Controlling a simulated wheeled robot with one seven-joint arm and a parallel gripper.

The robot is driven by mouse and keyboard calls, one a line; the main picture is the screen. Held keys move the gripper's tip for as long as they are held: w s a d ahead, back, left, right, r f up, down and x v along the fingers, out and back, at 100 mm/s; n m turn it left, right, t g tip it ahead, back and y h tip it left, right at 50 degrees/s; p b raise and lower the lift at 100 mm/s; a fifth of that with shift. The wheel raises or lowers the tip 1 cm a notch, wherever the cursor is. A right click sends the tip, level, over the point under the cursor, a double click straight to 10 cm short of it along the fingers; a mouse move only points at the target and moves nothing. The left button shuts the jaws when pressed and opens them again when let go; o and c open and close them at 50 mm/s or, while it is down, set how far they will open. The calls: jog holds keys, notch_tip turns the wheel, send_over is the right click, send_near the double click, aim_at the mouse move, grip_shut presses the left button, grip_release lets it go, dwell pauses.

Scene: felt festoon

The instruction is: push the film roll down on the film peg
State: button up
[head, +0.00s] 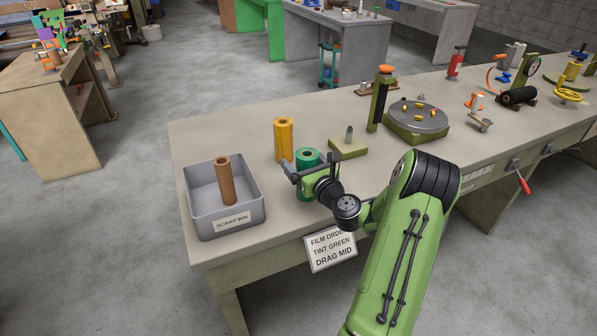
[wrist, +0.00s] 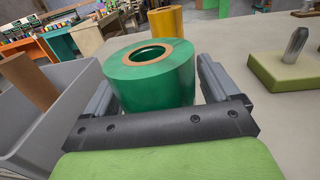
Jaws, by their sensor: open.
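The green film roll (head: 308,154) stands upright on the bench, with a brown core showing at its top. It also shows in the wrist view (wrist: 152,80). My gripper (head: 305,170) is open, with one finger on each side of the green roll; I cannot tell whether either finger touches it. The film peg (head: 349,135) is a grey metal post standing up from a square green base (head: 348,149), right of the roll. The peg is bare and shows at the right edge of the wrist view (wrist: 296,43). The lower part of the roll is partly hidden by my gripper.
A yellow roll (head: 284,140) stands behind the green one. The grey scrap bin (head: 198,222) with a brown tube (head: 225,180) is at left. A green post (head: 378,105) and a turntable (head: 417,118) stand right of the peg. A card (head: 331,250) reads "tint green, drag mid".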

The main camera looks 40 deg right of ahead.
jog(key=shift+s+a+r, duration=0.15)
jog(key=shift+s+r, duration=0.1)
jog(key=shift+s, duration=0.2)
jog(key=shift+s+a+r, duration=0.1)
jog(key=shift+s+r, duration=0.15)
jog(key=shift+s, duration=0.2)
jog(key=shift+c, duration=1.1)
jog(key=shift+w+d+f, duration=0.1)
jog(key=shift+w+f, duration=0.1)
jog(key=shift+w, duration=0.15)
jog(key=c, duration=0.5)
jog(key=shift+s, duration=0.1)
jog(key=c, duration=0.5)
notch_tip(320, 180, up, 10)
jog(key=p, duration=0.5)
jog(key=shift+r, duration=0.1)
